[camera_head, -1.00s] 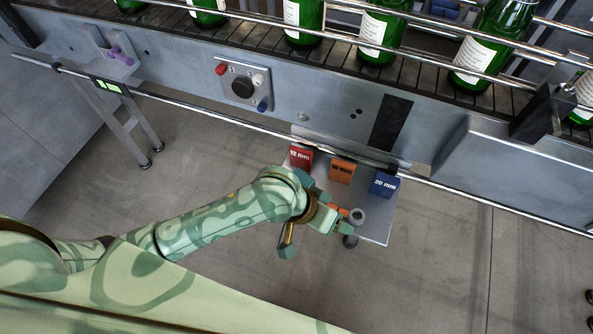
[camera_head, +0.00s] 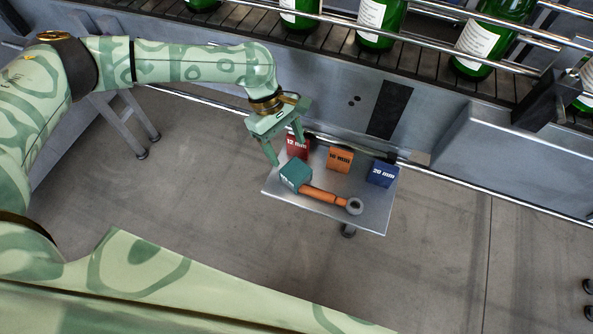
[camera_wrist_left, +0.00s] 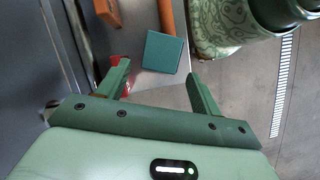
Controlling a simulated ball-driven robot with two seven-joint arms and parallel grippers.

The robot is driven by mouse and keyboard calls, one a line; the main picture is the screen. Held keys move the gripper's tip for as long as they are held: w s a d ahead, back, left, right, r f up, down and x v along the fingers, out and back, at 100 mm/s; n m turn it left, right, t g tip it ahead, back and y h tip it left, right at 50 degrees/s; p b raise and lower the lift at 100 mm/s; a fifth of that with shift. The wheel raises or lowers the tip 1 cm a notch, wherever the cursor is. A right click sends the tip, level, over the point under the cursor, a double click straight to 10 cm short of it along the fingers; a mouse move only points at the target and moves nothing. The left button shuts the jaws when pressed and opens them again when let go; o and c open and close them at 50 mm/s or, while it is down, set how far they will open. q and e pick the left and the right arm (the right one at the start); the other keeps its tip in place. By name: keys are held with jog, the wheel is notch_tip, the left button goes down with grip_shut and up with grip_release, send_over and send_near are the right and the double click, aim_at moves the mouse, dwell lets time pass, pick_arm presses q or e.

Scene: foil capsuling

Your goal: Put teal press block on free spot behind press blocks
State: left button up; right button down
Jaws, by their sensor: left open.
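The teal press block (camera_head: 295,176) lies on the front left part of the grey shelf (camera_head: 370,218). It also shows in the left wrist view (camera_wrist_left: 161,52), just beyond the fingertips. Three press blocks stand in a row along the shelf's back: red "12 mm" (camera_head: 298,147), orange "16 mm" (camera_head: 340,159) and blue "20 mm" (camera_head: 382,174). My left gripper (camera_head: 287,152) is open and empty, just behind and above the teal block; the fingers (camera_wrist_left: 158,75) point towards it, apart from it. One finger partly hides the red block. My right gripper is out of view.
A tool with an orange handle (camera_head: 322,195) and a grey ring (camera_head: 354,206) lies right of the teal block, close to it. The conveyor's metal side (camera_head: 340,80) rises behind the shelf, with green bottles (camera_head: 380,22) above.

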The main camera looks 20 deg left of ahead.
aim_at(295, 169)
pick_arm(q)
jog(key=b+x, duration=0.1)
jog(key=x, duration=0.2)
jog(key=shift+d+f, duration=0.15)
jog(key=shift+f, duration=0.15)
jog(key=b+x, duration=0.3)
jog(key=x, duration=0.2)
jog(key=shift+s+f+b, duration=0.15)
jog(key=shift+s+b, duration=0.05)
jog(key=shift+b, duration=0.1)
jog(key=shift+r, duration=0.2)
jog(key=c, duration=0.9)
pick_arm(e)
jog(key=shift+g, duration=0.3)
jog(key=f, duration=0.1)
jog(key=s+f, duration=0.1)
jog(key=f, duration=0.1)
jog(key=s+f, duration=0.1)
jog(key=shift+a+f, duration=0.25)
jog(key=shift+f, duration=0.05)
